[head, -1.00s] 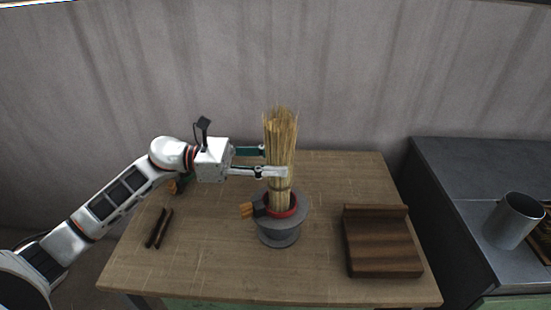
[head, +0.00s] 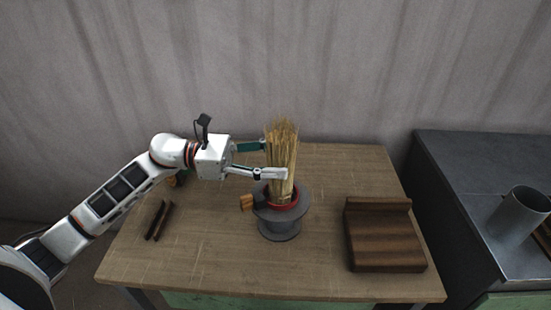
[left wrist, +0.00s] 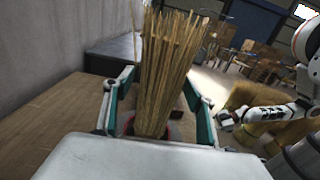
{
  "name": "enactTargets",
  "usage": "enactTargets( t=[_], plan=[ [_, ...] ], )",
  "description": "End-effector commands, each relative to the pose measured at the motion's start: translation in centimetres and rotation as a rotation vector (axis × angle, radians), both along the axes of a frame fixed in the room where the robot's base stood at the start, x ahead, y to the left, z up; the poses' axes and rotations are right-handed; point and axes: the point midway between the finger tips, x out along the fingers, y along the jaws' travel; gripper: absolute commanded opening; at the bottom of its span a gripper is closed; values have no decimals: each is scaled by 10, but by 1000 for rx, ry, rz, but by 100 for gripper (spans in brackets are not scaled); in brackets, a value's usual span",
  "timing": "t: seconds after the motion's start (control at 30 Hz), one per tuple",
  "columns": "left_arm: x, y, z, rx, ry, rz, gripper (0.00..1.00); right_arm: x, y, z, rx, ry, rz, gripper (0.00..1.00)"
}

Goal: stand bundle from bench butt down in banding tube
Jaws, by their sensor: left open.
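The straw bundle (head: 283,140) stands upright, tips up, in the banding tube (head: 280,228), a grey flanged holder with a red ring at its mouth. Its lower end is hidden inside the tube. My left gripper (head: 274,160) is open, with one finger on each side of the bundle above the tube. In the left wrist view, the bundle (left wrist: 165,65) rises between the spread fingers, leaning slightly in the picture, and part of the red ring shows behind it. A white arm, seemingly mine, shows at the right of that view; its gripper (left wrist: 228,120) is too small to read.
The tube stands on a wooden bench (head: 210,265). A brown slotted wooden block (head: 385,240) is at right and two dark sticks (head: 158,220) lie at left. An orange-brown handle (head: 247,203) juts from the tube's left. A metal cylinder (head: 518,215) stands on the dark side counter (head: 465,180).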

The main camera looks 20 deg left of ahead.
Motion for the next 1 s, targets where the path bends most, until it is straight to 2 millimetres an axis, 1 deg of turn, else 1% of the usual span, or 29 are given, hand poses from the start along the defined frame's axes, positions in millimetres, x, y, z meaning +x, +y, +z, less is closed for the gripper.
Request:
enactTargets(
  t=[0.13, 0.23, 0.5, 0.7, 0.83, 1.0],
  plan=[
    [-1, 6, -1, 2, 2, 1, 56, 0, -1, 0, -2, 0, 1, 40],
    [-5, 19, -1, 2, 4, 2, 56, 1, -1, 0, -1, -1, 0, 40],
    [-20, 71, -1, 3, 3, 3, 56, 2, -1, 0, -1, -3, -2, 40],
    [-29, 101, 0, 1, 2, 1, 56, 2, -1, 0, -1, -3, -2, 40],
    [-32, 112, 1, 1, 0, 2, 56, 2, -1, 0, -1, -3, -2, 40],
    [-33, 116, 2, -1, 1, 0, 56, 2, -1, 0, -1, -3, -2, 40]
  ],
)
